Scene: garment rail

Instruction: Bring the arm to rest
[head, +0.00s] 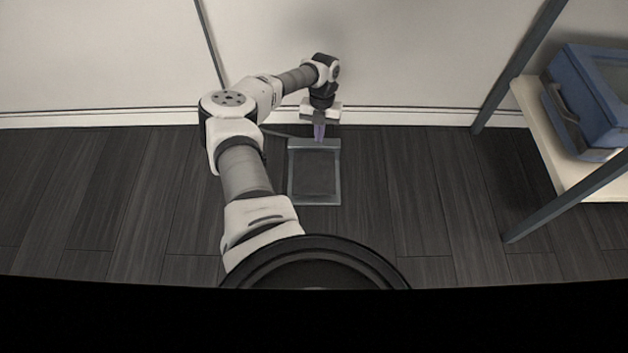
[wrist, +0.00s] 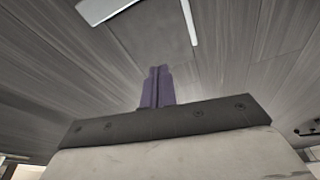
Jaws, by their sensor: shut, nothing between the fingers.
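My arm reaches forward and away from my body in the head view. My gripper (head: 319,134) points down above the far end of a grey, flat, framed thing on the floor. In the wrist view, the two purple fingers of my gripper (wrist: 158,86) are together, with nothing between them. I cannot tell from these views how high the fingertips are above the floor thing.
The flat framed thing (head: 291,190) lies on the dark plank floor (head: 420,190). A shelf unit (head: 541,130) with a blue case (head: 580,112) stands at the right. A pale wall (head: 420,60) runs along the back. The floor between frame and shelf is clear.

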